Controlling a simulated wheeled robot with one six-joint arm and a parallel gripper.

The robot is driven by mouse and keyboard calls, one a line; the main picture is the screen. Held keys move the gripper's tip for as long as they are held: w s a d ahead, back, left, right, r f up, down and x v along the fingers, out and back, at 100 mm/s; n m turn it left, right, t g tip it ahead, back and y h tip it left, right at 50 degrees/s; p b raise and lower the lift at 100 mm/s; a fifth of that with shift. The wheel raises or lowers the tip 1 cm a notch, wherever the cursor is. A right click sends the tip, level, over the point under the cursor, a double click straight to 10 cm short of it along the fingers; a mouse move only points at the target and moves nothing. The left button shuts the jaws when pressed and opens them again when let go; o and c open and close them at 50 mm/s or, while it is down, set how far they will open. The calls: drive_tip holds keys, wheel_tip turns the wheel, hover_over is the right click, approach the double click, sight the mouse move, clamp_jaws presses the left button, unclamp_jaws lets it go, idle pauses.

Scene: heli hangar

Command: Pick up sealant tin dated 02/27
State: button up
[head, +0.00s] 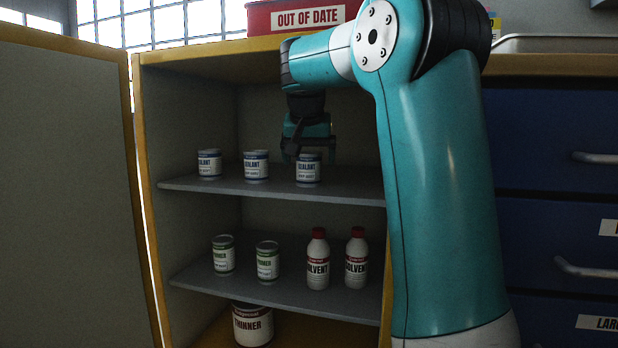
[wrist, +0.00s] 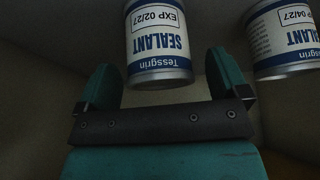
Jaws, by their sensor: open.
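The sealant tin marked EXP 02/27 (wrist: 158,42) is white with a blue band and appears upside down in the wrist view. It lines up with the rightmost sealant tin (head: 308,172) on the cabinet's upper shelf in the head view, standing upright. My gripper (head: 308,150) is open at this tin, its fingers reaching down around the tin's top. In the wrist view my gripper (wrist: 162,78) has one finger on each side of the tin, with gaps visible. I cannot tell how far the tin sits between the fingers.
A sealant tin marked 04/27 (wrist: 285,40) stands close beside it, the middle tin (head: 256,166) in the head view. Another sealant tin (head: 209,164) is further left. A red out-of-date bin (head: 300,16) sits on top.

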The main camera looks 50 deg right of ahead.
drive_tip(key=shift+f, duration=0.2)
drive_tip(key=c, duration=1.1)
drive_tip(key=shift+c, duration=0.4)
drive_tip(key=shift+r, duration=0.1)
